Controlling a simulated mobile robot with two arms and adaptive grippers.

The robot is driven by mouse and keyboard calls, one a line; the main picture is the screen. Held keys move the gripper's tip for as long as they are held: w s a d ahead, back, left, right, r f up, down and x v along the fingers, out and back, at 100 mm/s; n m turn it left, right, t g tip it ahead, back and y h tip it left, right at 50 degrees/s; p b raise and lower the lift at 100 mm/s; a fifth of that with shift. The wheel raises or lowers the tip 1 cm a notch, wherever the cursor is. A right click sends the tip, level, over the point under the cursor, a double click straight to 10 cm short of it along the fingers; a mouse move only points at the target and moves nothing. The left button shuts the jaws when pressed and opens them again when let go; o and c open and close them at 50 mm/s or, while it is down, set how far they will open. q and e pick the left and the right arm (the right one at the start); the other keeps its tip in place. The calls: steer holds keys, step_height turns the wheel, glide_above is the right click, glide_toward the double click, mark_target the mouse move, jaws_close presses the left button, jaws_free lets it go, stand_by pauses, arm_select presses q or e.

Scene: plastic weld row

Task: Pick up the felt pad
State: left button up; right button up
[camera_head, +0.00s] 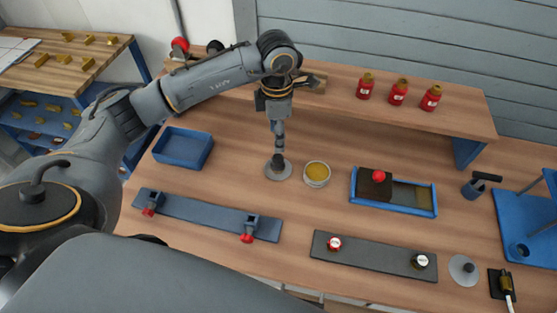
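A round grey disc with a dark upright knob (278,174), which looks like the felt pad, lies flat on the wooden bench near its middle. My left gripper (279,153) points straight down above it, its fingertips at the knob. The fingers are seen edge-on and overlap the knob, so I cannot tell whether they grip it. The disc appears to rest on the bench. My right gripper is not in view.
A round tin with yellow contents (317,172) stands just right of the disc. A blue bin (184,147) is left. A blue tray (418,211) holds a brown block with a red knob (373,187). Two clamp strips lie in front; red bottles (398,93) stand on the shelf.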

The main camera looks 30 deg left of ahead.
mark_target(278, 157)
arm_select(q)
step_height(278, 157, down, 5)
steer(key=shift+r+p, duration=0.2)
steer(key=shift+p, duration=0.1)
step_height(278, 157, down, 5)
steer(key=shift+s+d+r+p, duration=0.1)
steer(key=shift+s+d+p, duration=0.05)
steer(key=shift+p, duration=0.85)
steer(key=shift+f, duration=0.25)
jaws_close()
